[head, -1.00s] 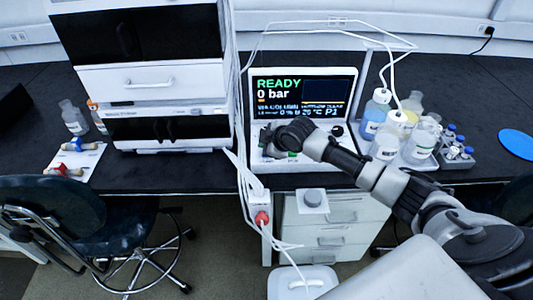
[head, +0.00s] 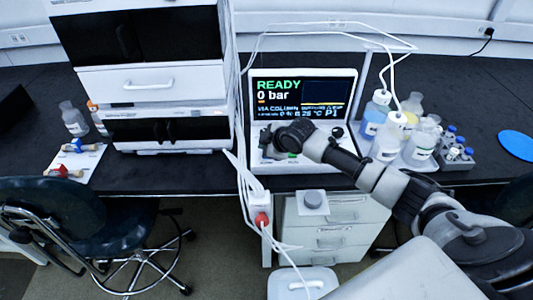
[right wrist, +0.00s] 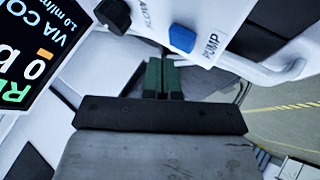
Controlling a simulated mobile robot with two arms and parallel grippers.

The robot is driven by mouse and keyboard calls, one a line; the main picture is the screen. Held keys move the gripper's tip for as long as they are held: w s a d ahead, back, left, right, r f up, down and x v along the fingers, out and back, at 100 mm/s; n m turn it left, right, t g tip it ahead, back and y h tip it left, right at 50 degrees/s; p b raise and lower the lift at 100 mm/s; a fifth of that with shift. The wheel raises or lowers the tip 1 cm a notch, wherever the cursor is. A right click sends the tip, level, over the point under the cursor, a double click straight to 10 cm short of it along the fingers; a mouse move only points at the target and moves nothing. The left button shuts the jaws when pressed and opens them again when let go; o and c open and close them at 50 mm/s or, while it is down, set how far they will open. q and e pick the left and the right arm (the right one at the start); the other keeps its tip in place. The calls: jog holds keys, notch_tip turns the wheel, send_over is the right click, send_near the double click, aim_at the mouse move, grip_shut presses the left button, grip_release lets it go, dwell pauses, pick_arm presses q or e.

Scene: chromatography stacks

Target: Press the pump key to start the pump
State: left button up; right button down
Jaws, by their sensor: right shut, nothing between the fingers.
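The blue pump key (right wrist: 182,38), labelled PUMP, is on the white front panel of the pump unit (head: 316,167). In the right wrist view my right gripper (right wrist: 161,68) has its green fingers shut with nothing between them. Their tips are just below and left of the key in that picture. I cannot tell whether they touch the panel; the key's face shows uncovered. In the head view the right hand (head: 282,154) is over the panel and hides the key. The pump screen (head: 278,95) reads READY and 0 bar. My left gripper is not in view.
A black knob (right wrist: 112,14) sits beside the key on the panel. Solvent bottles (head: 388,146) stand right of the unit, with white tubing rising from some. A tall white instrument stack (head: 150,80) stands to the left. A blue disc (head: 516,144) lies at far right.

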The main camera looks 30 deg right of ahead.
jog(key=shift+f, duration=0.15)
dwell(0.7)
jog(key=shift+f, duration=0.3)
jog(key=shift+f, duration=0.5)
dwell(0.9)
jog(key=shift+r+p, duration=0.85)
jog(key=shift+r, duration=0.1)
notch_tip(320, 180, up, 5)
jog(key=p, duration=0.5)
jog(key=shift+r, duration=0.1)
